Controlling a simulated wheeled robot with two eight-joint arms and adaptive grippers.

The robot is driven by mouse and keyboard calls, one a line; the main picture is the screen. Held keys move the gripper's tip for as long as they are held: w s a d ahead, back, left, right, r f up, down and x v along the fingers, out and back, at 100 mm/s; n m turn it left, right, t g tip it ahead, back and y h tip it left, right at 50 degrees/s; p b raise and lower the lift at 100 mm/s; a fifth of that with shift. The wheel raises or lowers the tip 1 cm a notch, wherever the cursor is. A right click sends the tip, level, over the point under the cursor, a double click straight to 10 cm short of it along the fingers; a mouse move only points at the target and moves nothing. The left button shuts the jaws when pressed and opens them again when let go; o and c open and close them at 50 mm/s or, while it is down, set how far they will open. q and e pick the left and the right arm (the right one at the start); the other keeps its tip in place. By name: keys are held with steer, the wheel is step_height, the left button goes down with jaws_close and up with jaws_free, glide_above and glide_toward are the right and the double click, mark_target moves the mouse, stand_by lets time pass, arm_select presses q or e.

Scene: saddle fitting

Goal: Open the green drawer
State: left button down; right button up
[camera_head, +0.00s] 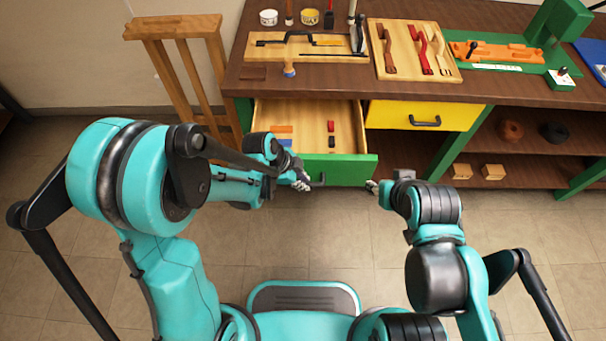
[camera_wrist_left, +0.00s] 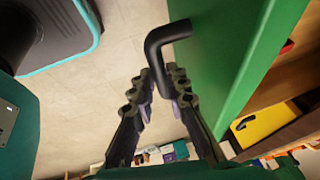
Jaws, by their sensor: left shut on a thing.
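The green drawer (camera_head: 345,171) is pulled out from the workbench, with its light wooden inside (camera_head: 305,120) showing. Its green front also shows in the left wrist view (camera_wrist_left: 225,60). My left gripper (camera_head: 304,184) is at the left part of the drawer front. In the left wrist view my left gripper (camera_wrist_left: 158,88) has its fingers on either side of the black handle (camera_wrist_left: 166,42) and is shut on it. My right gripper (camera_head: 373,186) is near the right end of the drawer front, apart from the handle. Its fingers are too small to read.
Small orange, blue, red and black blocks lie in the drawer. A closed yellow drawer (camera_head: 421,116) is to its right, above open shelves (camera_head: 520,165). Tool boards (camera_head: 415,50) lie on the bench top. A wooden stand (camera_head: 182,70) is at the left. The floor in front is clear.

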arm_select(q)
steer(key=shift+s, duration=1)
steer(key=c, duration=1.8)
jaws_free()
steer(key=shift+o, duration=0.2)
steer(key=v, duration=1.2)
